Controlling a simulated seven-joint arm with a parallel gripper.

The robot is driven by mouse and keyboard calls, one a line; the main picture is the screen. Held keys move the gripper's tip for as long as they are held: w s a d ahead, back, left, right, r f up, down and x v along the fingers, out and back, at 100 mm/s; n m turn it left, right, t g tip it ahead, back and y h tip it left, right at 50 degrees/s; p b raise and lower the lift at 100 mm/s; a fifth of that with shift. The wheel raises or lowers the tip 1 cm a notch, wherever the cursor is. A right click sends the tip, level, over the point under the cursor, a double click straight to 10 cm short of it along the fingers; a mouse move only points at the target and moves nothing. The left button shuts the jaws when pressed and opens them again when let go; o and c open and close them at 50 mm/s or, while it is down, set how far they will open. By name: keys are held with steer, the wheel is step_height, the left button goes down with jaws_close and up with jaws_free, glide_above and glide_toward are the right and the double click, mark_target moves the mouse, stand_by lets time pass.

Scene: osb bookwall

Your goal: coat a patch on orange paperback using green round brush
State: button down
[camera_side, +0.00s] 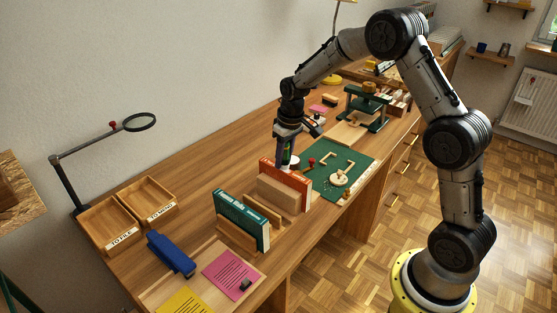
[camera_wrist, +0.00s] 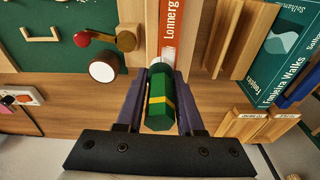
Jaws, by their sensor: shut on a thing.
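My gripper (camera_side: 286,147) is above the far left end of this book. In the wrist view my gripper (camera_wrist: 160,88) is shut on the green round brush (camera_wrist: 158,108), which has a yellow band. The brush's pale far end lies by the spine's near end in that view; I cannot tell whether they touch.
A teal book (camera_side: 236,222) stands between wooden supports nearer the side camera. A green mat (camera_side: 352,157) lies beyond the books. A round white-topped pot (camera_wrist: 103,69) and a red-knobbed tool (camera_wrist: 84,38) are close to my gripper. A blue stapler (camera_side: 171,254) lies farther off.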

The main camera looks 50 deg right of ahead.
steer(key=shift+d, duration=0.5)
steer(key=shift+s+d, duration=0.1)
steer(key=shift+s, duration=0.2)
steer(key=shift+s+a, duration=0.35)
steer(key=shift+a, duration=1.7)
steer(key=shift+s, duration=0.65)
steer(key=shift+d, duration=2.05)
step_height(320, 180, up, 8)
steer(key=shift+w, duration=0.1)
